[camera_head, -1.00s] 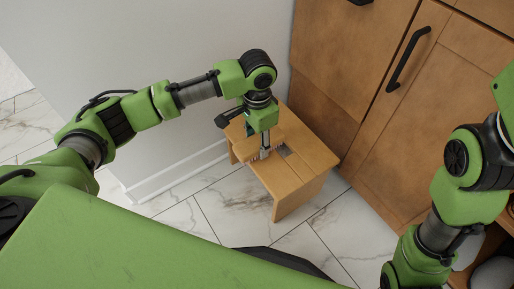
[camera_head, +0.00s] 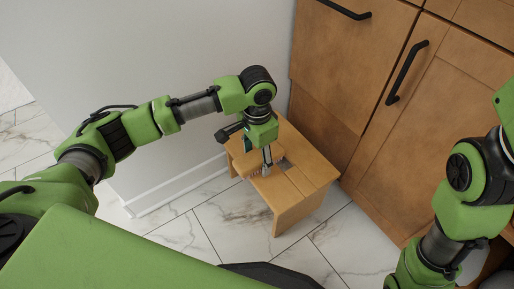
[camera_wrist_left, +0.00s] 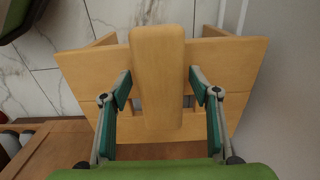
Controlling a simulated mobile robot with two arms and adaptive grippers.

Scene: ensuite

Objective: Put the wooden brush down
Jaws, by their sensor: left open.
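The wooden brush (camera_wrist_left: 158,80) lies on the small wooden stool (camera_head: 306,177), its smooth, light back facing up in the left wrist view. In the head view only a pinkish strip of its bristles (camera_head: 256,174) shows beside the finger. My left gripper (camera_head: 266,162) points down over the stool top. In the left wrist view its two fingers (camera_wrist_left: 160,87) stand open on either side of the brush, with a gap on each side. The stool top (camera_wrist_left: 82,68) shows around it. My right gripper is out of view; only part of that arm shows.
Wooden cabinets (camera_head: 372,95) with black handles (camera_head: 407,72) stand close behind and right of the stool. A pale wall (camera_head: 150,55) with a white baseboard is at the left. The marble-tiled floor (camera_head: 225,222) is clear in front of the stool.

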